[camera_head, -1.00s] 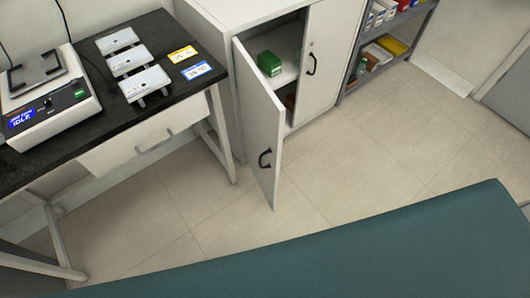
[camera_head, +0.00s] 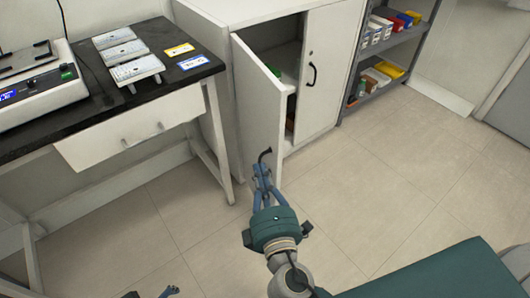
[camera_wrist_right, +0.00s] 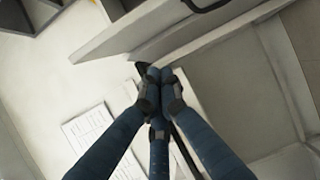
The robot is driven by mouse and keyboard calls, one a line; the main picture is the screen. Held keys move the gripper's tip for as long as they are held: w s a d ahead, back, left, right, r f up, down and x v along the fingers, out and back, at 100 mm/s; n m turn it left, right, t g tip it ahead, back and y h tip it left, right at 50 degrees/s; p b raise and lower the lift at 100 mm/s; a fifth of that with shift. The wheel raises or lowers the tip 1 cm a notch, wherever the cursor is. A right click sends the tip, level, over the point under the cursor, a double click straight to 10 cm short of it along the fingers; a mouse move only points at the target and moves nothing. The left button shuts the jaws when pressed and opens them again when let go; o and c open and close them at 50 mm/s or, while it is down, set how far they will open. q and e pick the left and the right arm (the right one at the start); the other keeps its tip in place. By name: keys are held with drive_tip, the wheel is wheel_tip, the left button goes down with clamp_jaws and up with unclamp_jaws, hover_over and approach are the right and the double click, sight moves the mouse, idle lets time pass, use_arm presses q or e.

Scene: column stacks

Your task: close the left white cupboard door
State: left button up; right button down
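The left white cupboard door (camera_head: 254,108) stands partly open, swung out toward me. Its black handle (camera_head: 265,153) is near the door's free edge. My right gripper (camera_head: 262,168) is at this handle, with its blue fingers drawn together over it. In the right wrist view the fingers (camera_wrist_right: 160,76) meet over the black handle (camera_wrist_right: 188,158), and they hide the handle's middle. My left gripper (camera_head: 150,294) only just shows at the bottom edge, with its fingers mostly cut off.
The right cupboard door (camera_head: 322,75) is shut. A green box (camera_head: 276,71) shows partly inside the cupboard. A black-topped bench (camera_head: 105,100) with a drawer stands left, and a grey shelf rack (camera_head: 392,62) right.

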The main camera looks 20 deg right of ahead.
use_arm(q)
drive_tip(key=shift+s+f+p, duration=0.15)
drive_tip(key=shift+f+p, duration=0.7)
drive_tip(key=shift+f, duration=1.7)
use_arm(e)
drive_tip(key=w+d+r, duration=0.1)
drive_tip(key=w+d, duration=0.4)
drive_tip(key=w, duration=0.5)
drive_tip(key=shift+w+r, duration=0.2)
drive_tip(key=shift+r, duration=0.15)
drive_tip(key=shift+d, duration=0.15)
